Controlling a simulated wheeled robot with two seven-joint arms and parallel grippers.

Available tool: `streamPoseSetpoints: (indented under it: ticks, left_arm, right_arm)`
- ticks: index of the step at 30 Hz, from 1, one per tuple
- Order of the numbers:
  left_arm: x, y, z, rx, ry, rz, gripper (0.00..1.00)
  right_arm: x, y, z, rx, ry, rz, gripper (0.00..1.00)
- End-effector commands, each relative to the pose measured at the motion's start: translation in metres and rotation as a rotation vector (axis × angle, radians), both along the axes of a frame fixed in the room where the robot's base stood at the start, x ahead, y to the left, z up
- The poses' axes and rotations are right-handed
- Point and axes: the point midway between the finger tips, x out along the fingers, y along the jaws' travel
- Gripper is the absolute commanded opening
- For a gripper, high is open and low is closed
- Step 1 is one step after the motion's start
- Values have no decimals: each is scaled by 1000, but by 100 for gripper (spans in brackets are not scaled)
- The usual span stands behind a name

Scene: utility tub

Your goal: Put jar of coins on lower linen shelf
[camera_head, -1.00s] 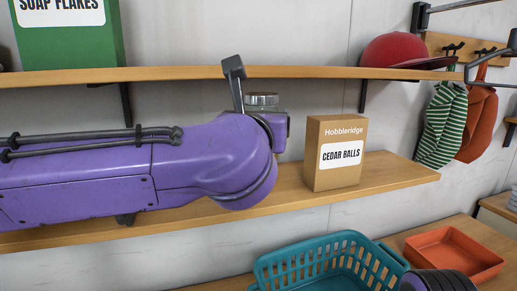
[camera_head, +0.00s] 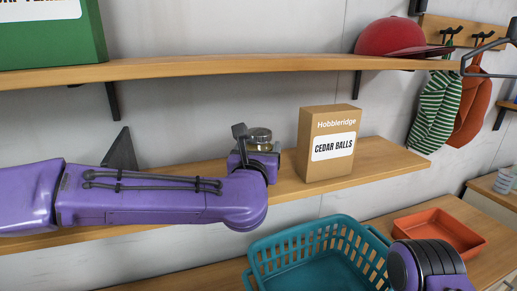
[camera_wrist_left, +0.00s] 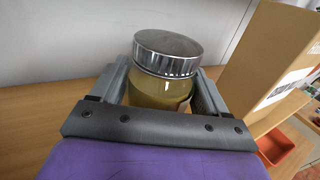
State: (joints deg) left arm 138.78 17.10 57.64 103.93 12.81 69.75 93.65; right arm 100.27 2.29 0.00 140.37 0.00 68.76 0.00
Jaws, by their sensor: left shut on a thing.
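The jar of coins (camera_head: 259,136) has a silver lid and a yellowish body. My left gripper (camera_head: 258,153) is shut on it. In the left wrist view the jar (camera_wrist_left: 167,78) is upright between the two fingers (camera_wrist_left: 165,95). It is low over the lower linen shelf (camera_head: 385,160), left of the cedar balls box. The jar's base is hidden by my gripper, so I cannot tell whether it touches the shelf. My right gripper is out of view.
The cedar balls box (camera_head: 328,145) stands on the lower shelf, right of the jar. The upper shelf (camera_head: 230,69) runs above, with a green box (camera_head: 50,45) and a red cap (camera_head: 392,38). Below are a teal basket (camera_head: 315,262) and an orange tray (camera_head: 440,231).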

Motion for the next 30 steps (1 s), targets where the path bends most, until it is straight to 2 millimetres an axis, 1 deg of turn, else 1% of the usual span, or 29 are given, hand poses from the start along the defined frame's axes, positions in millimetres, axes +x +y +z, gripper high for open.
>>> streamPoseSetpoints:
  ticks: [4,5,6,7,12,14,15,16,20,24,27,30]
  left_arm:
    - [0,0,-3,-1,-3,1,9]
    - [0,0,-3,0,0,1,85]
    - [0,0,-3,0,0,1,98]
    - [0,0,-3,0,1,1,100]
    - [0,0,-3,0,0,1,100]
    - [0,0,1,0,0,1,100]
    - [0,0,5,0,0,1,100]
    - [-3,1,2,-1,-1,0,100]
    - [-33,5,-5,-1,-3,-1,100]
    - [-71,10,-4,-3,-3,0,100]
    - [-93,13,-4,-1,-2,0,100]
    - [-109,15,-2,-2,-1,1,100]
  right_arm:
    - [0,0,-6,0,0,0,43]
    - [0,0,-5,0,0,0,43]
    - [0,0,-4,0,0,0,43]
    - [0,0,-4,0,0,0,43]
    - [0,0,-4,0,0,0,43]
    - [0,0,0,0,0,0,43]
    - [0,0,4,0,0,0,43]
    - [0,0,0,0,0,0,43]
    - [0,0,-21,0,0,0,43]
    - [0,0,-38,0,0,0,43]
    - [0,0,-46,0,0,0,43]
    - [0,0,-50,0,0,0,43]
